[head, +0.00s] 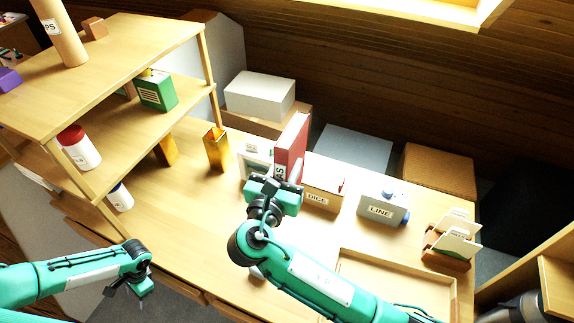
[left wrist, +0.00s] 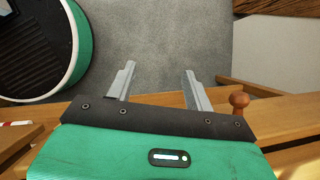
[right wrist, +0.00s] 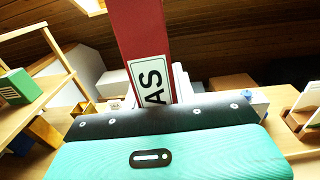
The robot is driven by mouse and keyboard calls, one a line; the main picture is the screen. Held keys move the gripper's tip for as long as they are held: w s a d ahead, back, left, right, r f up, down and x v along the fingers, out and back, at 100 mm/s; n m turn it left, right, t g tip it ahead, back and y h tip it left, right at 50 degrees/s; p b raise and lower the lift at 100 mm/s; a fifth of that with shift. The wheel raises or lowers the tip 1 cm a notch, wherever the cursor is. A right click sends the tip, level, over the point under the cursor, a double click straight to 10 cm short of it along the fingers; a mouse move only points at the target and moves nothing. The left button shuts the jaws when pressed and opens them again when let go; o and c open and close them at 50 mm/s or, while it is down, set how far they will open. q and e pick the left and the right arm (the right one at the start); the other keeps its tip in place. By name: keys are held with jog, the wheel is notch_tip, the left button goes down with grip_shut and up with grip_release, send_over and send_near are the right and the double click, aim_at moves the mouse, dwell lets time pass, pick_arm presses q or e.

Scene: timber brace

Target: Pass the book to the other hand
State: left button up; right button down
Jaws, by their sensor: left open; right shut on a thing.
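The red book (head: 291,146) stands upright above the desk in the head view, its spine label partly showing. My right gripper (head: 279,183) is shut on its lower end. In the right wrist view the book (right wrist: 140,30) rises from behind the gripper body, with a white label reading "AS"; the fingertips are hidden there. My left gripper (head: 139,290) is low at the left, near the desk's front edge and well apart from the book. In the left wrist view its two fingers (left wrist: 158,88) are spread, with nothing between them.
A wooden shelf unit (head: 130,45) stands at the left, holding a green box (head: 157,91) and jars. A DICE box (head: 322,192), a LINE box (head: 381,209) and a card holder (head: 447,256) stand right of the book. A shallow tray (head: 345,256) lies in front.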

pick_arm(q)
jog(key=s+a+f+m, duration=0.1)
jog(key=s+a+f, duration=0.35)
jog(key=s, duration=0.35)
jog(key=s+a+f+m, duration=0.1)
jog(key=s+a+f, duration=0.2)
jog(key=s+f, duration=0.4)
jog(key=w+d+f+n+t+h, duration=0.1)
jog(key=d+f+t, duration=0.2)
jog(key=d+f, duration=0.55)
jog(key=s+d+f+n, duration=0.1)
jog(key=s+d+f, duration=0.1)
jog(key=s+d, duration=0.2)
jog(key=s+d+f+n+t+h, duration=0.1)
jog(key=s+d, duration=0.3)
jog(key=d, duration=0.6)
jog(key=s+d+f+n, duration=0.3)
jog(key=s+d+f, duration=0.1)
jog(key=d, duration=0.3)
jog(key=shift+d+t+h, duration=0.35)
jog(key=shift+t+h, duration=0.05)
jog(key=shift+f, duration=0.1)
